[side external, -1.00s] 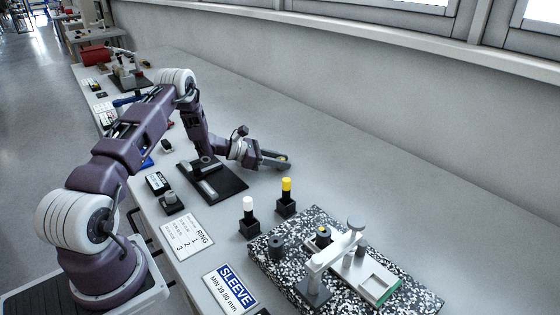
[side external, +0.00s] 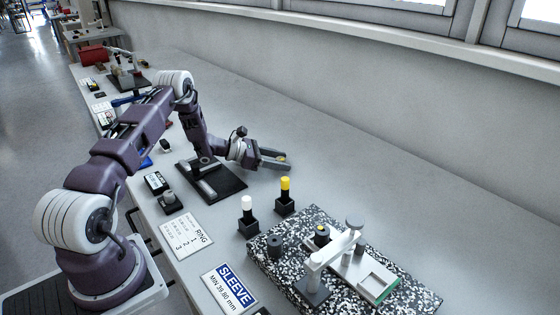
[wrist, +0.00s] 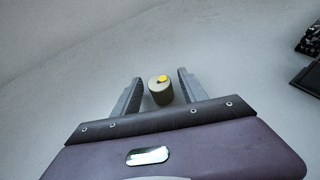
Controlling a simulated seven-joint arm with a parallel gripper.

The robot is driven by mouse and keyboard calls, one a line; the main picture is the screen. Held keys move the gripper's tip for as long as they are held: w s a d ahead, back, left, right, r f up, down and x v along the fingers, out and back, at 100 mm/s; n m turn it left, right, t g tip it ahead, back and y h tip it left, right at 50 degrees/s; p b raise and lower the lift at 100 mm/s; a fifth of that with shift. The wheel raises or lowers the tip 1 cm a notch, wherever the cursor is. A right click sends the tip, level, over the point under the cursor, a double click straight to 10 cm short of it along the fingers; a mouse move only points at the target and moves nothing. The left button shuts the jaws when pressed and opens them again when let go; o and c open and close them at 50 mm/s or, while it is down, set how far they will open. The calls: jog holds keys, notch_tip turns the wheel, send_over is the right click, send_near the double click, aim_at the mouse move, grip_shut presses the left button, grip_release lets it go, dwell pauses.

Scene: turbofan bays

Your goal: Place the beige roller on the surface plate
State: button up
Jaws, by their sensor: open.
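The beige roller (wrist: 160,92) is a short cylinder with a yellow mark on its top. In the wrist view it stands between the two fingers of my gripper (wrist: 160,97), with a gap on each side. My gripper is open. In the side external view, my gripper (side external: 276,160) is low over the bench behind the dark fixture, and the roller is mostly hidden by the fingers. The surface plate (side external: 398,302) is the black-and-white speckled slab at the lower right, well apart from my gripper.
A grey measuring stand (side external: 340,250) and dark cylinders, one at the left (side external: 275,243), stand on the plate. White-topped (side external: 247,215) and yellow-topped (side external: 286,195) pins in black blocks stand between gripper and plate. A black fixture base (side external: 225,183) lies near my gripper. The bench behind is clear.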

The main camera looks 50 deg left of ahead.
jog(key=v, duration=1.2)
jog(key=shift+d+r, duration=0.1)
jog(key=shift+r, duration=0.05)
jog(key=d+r+m+g+h, duration=0.35)
jog(key=d+r+m, duration=0.35)
jog(key=d+r, duration=0.45)
jog(key=s+d+r+m+g+y, duration=0.1)
jog(key=s+d+r+m+g, duration=0.3)
jog(key=d, duration=0.3)
jog(key=s+d+r+m+g+y, duration=0.1)
jog(key=s+d+r+m, duration=0.35)
jog(key=d, duration=0.35)
jog(key=s+d+r+m+y, duration=0.1)
jog(key=s+m+y, duration=0.2)
jog(key=s+m, duration=0.4)
jog(key=s+d+r+m+t+y, duration=0.1)
jog(key=s+m+y, duration=0.3)
jog(key=s, duration=0.9)
jog(key=d+m, duration=0.1)
jog(key=m, duration=0.2)
jog(key=shift+d+r, duration=0.2)
jog(key=shift+d, duration=0.1)
jog(key=shift+o, duration=0.4)
jog(key=shift+s+a+m+t+y, duration=0.25)
jog(key=shift+s+m+t+y, duration=0.1)
jog(key=shift+m+t, duration=0.1)
